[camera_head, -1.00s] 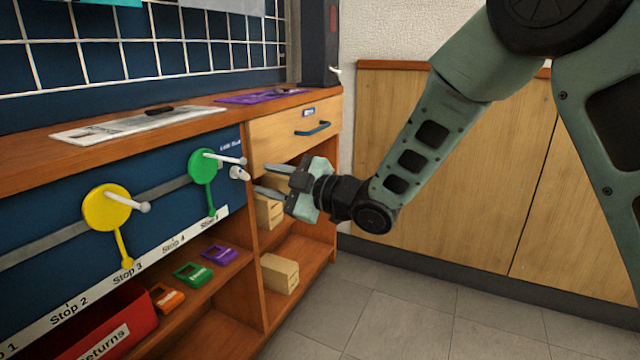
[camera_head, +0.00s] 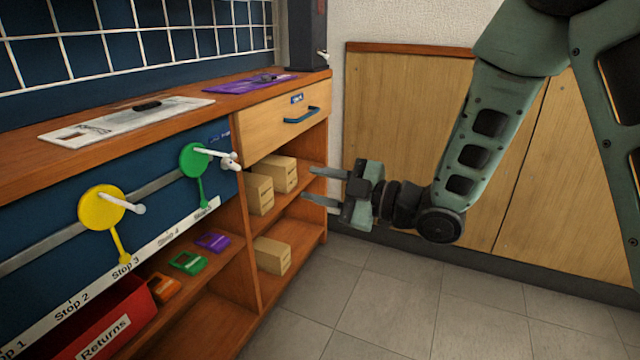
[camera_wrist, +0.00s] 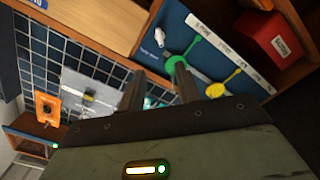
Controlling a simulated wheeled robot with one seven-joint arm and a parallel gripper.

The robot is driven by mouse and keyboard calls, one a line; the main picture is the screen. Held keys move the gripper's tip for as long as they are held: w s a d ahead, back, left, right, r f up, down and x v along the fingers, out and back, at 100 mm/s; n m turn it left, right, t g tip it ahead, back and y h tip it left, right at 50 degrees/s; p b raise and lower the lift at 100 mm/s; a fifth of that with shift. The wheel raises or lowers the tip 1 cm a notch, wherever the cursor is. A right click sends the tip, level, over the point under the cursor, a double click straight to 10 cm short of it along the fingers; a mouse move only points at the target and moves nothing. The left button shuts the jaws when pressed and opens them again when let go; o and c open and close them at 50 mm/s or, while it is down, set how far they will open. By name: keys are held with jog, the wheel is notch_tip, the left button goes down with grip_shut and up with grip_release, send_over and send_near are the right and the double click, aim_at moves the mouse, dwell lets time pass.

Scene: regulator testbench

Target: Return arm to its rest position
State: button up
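My gripper (camera_head: 318,186) is at the centre right of the head view, in front of the shelf bay and apart from the bench. Its two fingers point left and are spread, with nothing between them. In the wrist view the two dark fingers (camera_wrist: 155,92) are also apart and empty. My arm reaches down from the upper right. The green lever disc (camera_head: 193,160) and the yellow lever disc (camera_head: 101,207) are on the blue panel. They show beyond the fingers in the wrist view, the green one (camera_wrist: 181,62) and the yellow one (camera_wrist: 216,90).
The shelf holds several cardboard boxes (camera_head: 272,255) beside my gripper. A drawer (camera_head: 270,128) with a blue handle is above. A red Returns bin (camera_head: 108,325) and small coloured tags (camera_head: 188,262) are at lower left. The tiled floor (camera_head: 390,310) is clear.

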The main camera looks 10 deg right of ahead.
jog(key=s+d+r+m+g+h+p, duration=0.1)
jog(key=s+m+g+h+p, duration=0.45)
jog(key=s, duration=0.85)
jog(key=s+d+r+m+g+h+p, duration=0.15)
jog(key=s+m+g+h, duration=0.55)
jog(key=s, duration=0.7)
notch_tip(320, 180, up, 38)
jog(key=t+h+p, duration=0.1)
jog(key=p, duration=3.7)
jog(key=shift+s+a+f+p, duration=0.15)
jog(key=shift+a+f+p, duration=0.05)
jog(key=shift+a+p, duration=0.15)
